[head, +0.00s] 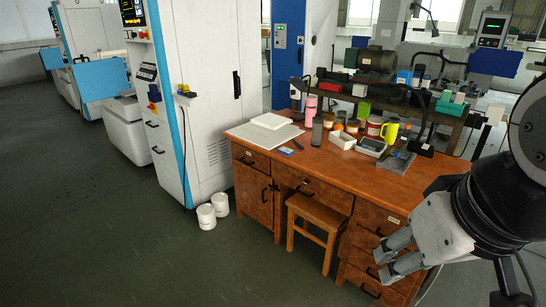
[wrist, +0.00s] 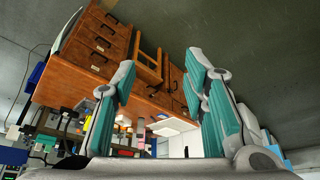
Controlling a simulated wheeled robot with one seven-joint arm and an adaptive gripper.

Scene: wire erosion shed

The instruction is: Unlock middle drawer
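The wooden desk (head: 330,165) has a stack of drawers at its right end and a wide drawer (head: 312,188) above the knee space. The middle drawer of the stack (wrist: 102,43) shows in the wrist view, where the desk appears upside down; it looks closed. In the head view my gripper partly hides this stack. Dark handles show on the drawer fronts. I cannot make out a key or the lock's state. My gripper (head: 381,264) is in front of the stack; its fingers are spread and empty. Both fingers also show apart in the wrist view (wrist: 161,66).
A wooden stool (head: 315,220) stands at the knee space, left of the drawers. White containers (head: 207,215) stand by the tall cabinet. The floor in front is clear.

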